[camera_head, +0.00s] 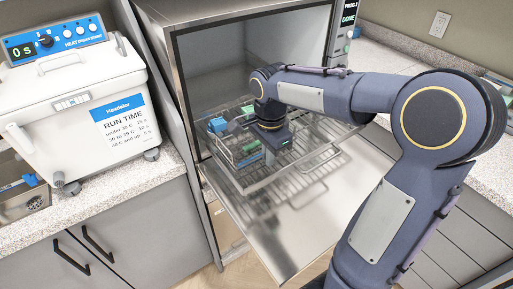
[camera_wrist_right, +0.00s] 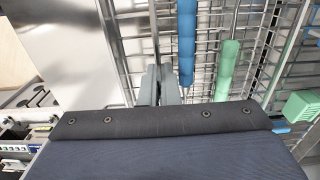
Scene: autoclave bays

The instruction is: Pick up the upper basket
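The upper basket (camera_head: 228,163) is a wire basket standing out of the open steel chamber, with blue and green tools in it. Its wire wall also shows in the right wrist view (camera_wrist_right: 130,42). My right gripper (camera_head: 270,156) points down at the basket, its fingers mostly hidden by the wrist in the head view. In the right wrist view the two fingers (camera_wrist_right: 159,86) are close together, with the basket's upright wall running between them. A blue handle (camera_wrist_right: 187,40) and a green handle (camera_wrist_right: 229,65) lie just beside them. My left gripper is out of view.
The chamber's door (camera_head: 285,235) is folded down below the basket.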

